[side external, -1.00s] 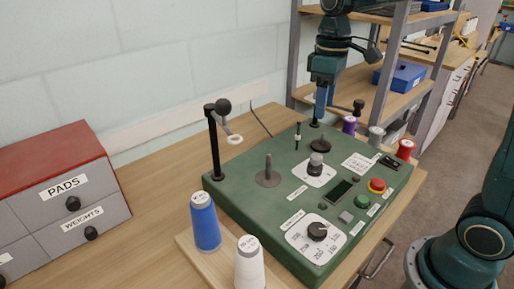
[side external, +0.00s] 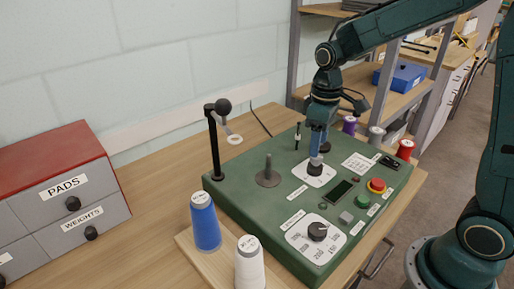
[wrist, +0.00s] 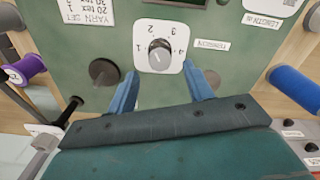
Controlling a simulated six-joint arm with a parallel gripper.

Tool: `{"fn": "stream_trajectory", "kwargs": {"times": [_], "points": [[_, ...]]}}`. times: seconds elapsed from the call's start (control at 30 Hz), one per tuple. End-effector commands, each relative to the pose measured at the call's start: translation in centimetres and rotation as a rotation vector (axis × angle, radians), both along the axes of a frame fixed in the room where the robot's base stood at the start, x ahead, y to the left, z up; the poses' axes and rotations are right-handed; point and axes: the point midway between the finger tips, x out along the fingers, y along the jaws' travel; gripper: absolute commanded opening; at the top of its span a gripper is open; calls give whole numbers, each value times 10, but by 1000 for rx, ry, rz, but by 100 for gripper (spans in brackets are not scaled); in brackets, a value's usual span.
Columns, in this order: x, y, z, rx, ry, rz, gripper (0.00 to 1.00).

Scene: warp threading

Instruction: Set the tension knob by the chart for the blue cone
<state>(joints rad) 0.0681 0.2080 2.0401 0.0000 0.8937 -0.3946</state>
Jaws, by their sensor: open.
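The tension knob (wrist: 160,54) is a dark round knob on a white dial marked 1 to 4, labelled TENSION; its exact setting is hard to read. It also shows in the side external view (side external: 314,170). My gripper (side external: 316,157) is just above the knob. In the wrist view my gripper's blue fingers (wrist: 163,88) are open, apart on either side below the dial, with nothing between them. The chart (side external: 358,163), a white card on the green panel, is partly cut off in the wrist view (wrist: 86,10). The blue cone (side external: 205,222) stands at the panel's front left.
The green machine panel (side external: 245,195) carries a larger dial (side external: 317,232), a red button (side external: 377,186), a screen and a metal post (side external: 268,172). A white cone (side external: 249,264) stands beside the blue one. A thread-guide stand (side external: 214,145) rises at the panel's left corner.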

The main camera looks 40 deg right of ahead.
Motion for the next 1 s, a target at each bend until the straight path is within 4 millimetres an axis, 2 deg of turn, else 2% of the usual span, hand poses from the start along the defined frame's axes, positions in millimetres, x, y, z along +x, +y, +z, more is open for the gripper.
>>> {"fn": "stream_trajectory", "kwargs": {"times": [0.1, 0.3, 0.67, 0.7, 0.77, 0.9, 0.93, 1.0], "points": [[-1, 0, -16, 1, 4, 0, 51], [0, 0, -31, 0, 2, 0, 51], [0, 0, -36, 0, 0, 0, 51], [0, 0, -35, 0, 0, 0, 49], [0, 0, -35, 0, 0, 0, 38], [0, 0, -35, 0, 0, 0, 10], [0, 0, -35, 0, 0, 0, 6], [0, 0, -35, 0, 0, 0, 6]]}}
